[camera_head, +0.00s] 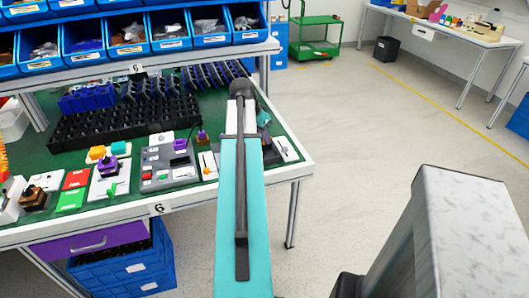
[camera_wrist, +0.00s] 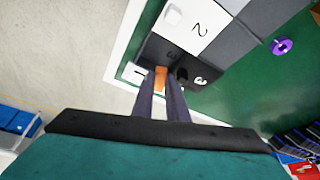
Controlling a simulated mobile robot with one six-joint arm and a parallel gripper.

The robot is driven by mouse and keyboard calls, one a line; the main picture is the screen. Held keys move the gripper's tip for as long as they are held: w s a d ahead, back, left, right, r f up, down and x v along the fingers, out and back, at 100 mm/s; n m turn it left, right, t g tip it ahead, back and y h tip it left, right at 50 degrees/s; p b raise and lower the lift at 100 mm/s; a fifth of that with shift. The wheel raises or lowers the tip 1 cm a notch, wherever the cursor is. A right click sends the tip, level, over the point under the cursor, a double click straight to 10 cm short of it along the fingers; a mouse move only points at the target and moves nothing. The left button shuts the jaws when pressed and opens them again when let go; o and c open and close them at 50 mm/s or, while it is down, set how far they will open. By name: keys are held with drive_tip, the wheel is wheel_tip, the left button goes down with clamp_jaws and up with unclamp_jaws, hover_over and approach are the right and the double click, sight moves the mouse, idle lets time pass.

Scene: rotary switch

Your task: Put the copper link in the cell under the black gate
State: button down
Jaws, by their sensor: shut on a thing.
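In the wrist view my gripper (camera_wrist: 160,84) is shut on an orange-brown piece, the copper link (camera_wrist: 160,76), between its two dark fingers. The link's far end is over a numbered panel, at its dark part; I cannot tell whether it touches or lies inside a cell. Which part is the black gate is not certain. In the head view my arm hides the fingers.
A purple ring-shaped knob (camera_wrist: 281,46) sits on the green bench top to the right. The bench (camera_head: 130,214) carries switch boxes, a purple rotary switch (camera_head: 108,167) and a black rack (camera_head: 125,122). Blue bins (camera_head: 127,33) stand above.

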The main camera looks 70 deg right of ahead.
sight(263, 141)
drive_tip(key=shift+f, duration=1.85)
drive_tip(key=shift+f+p, duration=0.45)
drive_tip(key=shift+f, duration=1.4)
drive_tip(key=shift+f, duration=0.15)
drive_tip(key=c, duration=2)
unclamp_jaws()
drive_tip(key=shift+r, duration=0.2)
drive_tip(key=shift+b+v, duration=0.6)
drive_tip(key=shift+v, duration=5.4)
drive_tip(key=shift+w+a, duration=0.1)
